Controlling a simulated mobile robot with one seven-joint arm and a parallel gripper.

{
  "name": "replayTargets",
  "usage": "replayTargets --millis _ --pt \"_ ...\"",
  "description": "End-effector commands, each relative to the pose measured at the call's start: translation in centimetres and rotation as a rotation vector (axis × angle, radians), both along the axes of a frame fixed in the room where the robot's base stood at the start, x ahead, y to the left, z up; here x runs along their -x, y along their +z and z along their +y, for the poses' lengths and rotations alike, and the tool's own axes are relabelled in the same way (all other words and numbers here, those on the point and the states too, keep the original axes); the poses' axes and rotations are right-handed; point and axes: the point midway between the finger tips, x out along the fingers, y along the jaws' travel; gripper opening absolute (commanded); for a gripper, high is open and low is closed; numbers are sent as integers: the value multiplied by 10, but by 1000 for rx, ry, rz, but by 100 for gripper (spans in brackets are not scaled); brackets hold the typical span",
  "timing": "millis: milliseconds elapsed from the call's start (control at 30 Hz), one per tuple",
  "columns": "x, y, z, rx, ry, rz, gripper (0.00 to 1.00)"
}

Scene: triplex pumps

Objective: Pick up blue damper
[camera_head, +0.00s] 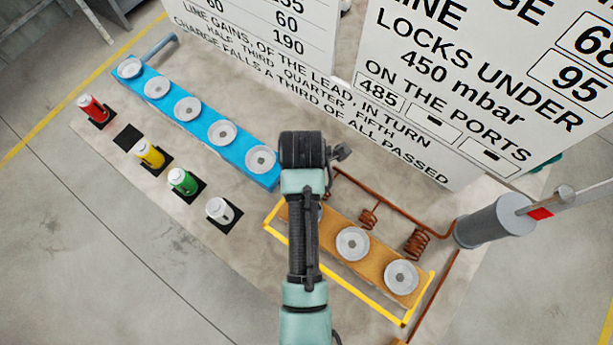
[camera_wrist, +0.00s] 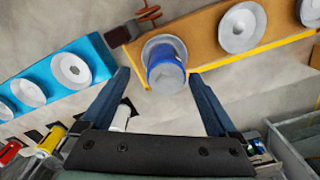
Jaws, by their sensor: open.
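The blue damper (camera_wrist: 166,72) is a short blue cylinder in the wrist view. It appears seated on a grey round port at the left end of the orange block (camera_wrist: 205,30). My gripper (camera_wrist: 159,75) is open, with one dark finger to the left of the damper and one to the right. It is not closed on the damper, and I cannot tell how far the fingertips are from it in depth. In the head view my arm hides the damper and the gripper; the orange block (camera_head: 328,223) shows beside my arm.
A blue block (camera_head: 170,108) with several round ports lies at upper left. Red (camera_head: 93,108), yellow (camera_head: 149,153), green (camera_head: 182,181) and white (camera_head: 221,210) dampers stand on black pads; one pad (camera_head: 128,137) is empty. Large signs (camera_head: 480,90) and a grey cylinder (camera_head: 490,223) stand behind and right.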

Motion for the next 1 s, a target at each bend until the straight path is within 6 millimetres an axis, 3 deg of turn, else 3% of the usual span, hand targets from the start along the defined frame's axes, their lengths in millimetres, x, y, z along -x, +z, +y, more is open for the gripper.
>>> replayTargets --millis 400,700,1000 --pt "5 -47 -7 0 0 1 94" --pt "5 -52 -7 0 0 -2 94" --pt "5 -52 -7 0 -1 -1 42"
